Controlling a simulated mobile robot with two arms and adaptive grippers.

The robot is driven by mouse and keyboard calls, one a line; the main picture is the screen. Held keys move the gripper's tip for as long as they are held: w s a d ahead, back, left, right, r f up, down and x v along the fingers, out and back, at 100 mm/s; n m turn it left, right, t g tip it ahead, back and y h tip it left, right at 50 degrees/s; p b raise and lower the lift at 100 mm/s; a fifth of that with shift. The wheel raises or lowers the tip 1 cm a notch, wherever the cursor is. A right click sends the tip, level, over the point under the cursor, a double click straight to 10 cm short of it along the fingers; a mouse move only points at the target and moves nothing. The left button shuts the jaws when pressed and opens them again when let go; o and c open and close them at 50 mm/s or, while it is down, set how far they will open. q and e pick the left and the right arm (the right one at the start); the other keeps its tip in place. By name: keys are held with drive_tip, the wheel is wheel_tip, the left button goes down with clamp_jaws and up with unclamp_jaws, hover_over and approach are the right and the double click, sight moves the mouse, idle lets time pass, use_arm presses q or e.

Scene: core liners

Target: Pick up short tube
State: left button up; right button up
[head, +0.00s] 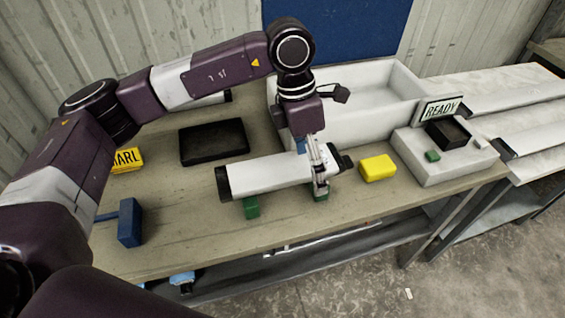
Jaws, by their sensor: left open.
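A short white tube (262,176) with black end caps lies across green supports (251,207) near the middle of the workbench. My left gripper (320,186) points down at the right part of the tube, close to its black right cap. Its jaws are open, and the near finger shows in front of the tube's side. Whether the fingers touch the tube cannot be told. My right gripper is not in view.
A yellow block (378,168) sits right of the tube. A black pad (213,142) and a blue-headed mallet (130,222) lie to the left. A white open bin (345,133) stands behind, and a white box with a READY sign (440,110) is at the right.

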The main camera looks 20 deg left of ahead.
sight(283, 165)
use_arm(q)
drive_tip(key=a+y, duration=0.1)
drive_tip(key=a, duration=0.1)
drive_tip(key=w+a, duration=0.1)
drive_tip(key=a, duration=0.1)
drive_tip(key=w+a+r+y, duration=0.1)
drive_tip(key=a, duration=0.1)
drive_tip(key=shift+w+a+n+t+y, duration=0.2)
drive_tip(key=shift+a+n+t+y, duration=0.1)
drive_tip(key=shift+a, duration=0.1)
wheel_tip(283, 165, down, 6)
drive_tip(key=p, duration=0.3)
drive_tip(key=shift+a+f, duration=0.15)
drive_tip(key=shift+f, duration=0.4)
drive_tip(key=c, duration=2.1)
drive_tip(key=shift+w+r, duration=0.1)
drive_tip(key=shift+w, duration=0.05)
drive_tip(key=shift+c, duration=0.5)
